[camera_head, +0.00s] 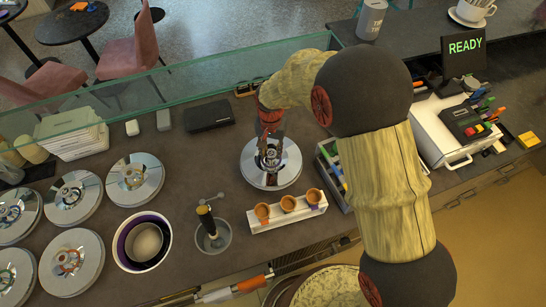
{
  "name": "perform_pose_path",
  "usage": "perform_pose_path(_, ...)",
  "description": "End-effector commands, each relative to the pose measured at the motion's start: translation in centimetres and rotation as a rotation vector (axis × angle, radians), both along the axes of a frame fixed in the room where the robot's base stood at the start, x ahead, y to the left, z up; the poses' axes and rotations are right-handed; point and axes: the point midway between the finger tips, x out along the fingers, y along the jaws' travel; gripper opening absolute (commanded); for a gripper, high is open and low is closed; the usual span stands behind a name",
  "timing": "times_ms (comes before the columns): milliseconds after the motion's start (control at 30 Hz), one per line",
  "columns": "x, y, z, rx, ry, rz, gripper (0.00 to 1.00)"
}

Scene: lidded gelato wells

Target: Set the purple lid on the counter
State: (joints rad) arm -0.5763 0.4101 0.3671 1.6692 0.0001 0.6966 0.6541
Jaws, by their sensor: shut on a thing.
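A round silver lid (287,172) is under my gripper (270,152) at the middle of the counter (215,165). My gripper points down and is shut on the lid's knob. The lid looks level, and it rests on or sits just above the counter; I cannot tell which. My fingers hide its centre, so no colour mark on it is clear. An open well with a purple inner rim (122,250) stands at the lower left, a pale tub inside it.
Several silver-lidded wells (88,190) fill the left. A white rack with orange cones (288,211) and a scoop holder (213,240) are close in front of the lid. A black box (209,116) lies behind it. A glass screen (180,80) runs along the back.

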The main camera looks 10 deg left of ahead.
Motion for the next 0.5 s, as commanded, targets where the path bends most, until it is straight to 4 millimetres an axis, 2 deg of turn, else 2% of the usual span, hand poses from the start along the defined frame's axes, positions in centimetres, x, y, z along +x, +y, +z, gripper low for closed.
perform_pose_path(167, 0.1, 0.0, -1.2, 0.001, -0.001, 0.000, 0.00)
perform_pose_path(400, 0.0, 0.0, -4.2, 0.000, -0.001, 0.000, 0.00)
perform_pose_path(500, 0.1, 0.1, -4.4, 0.002, -0.003, 0.000, 0.00)
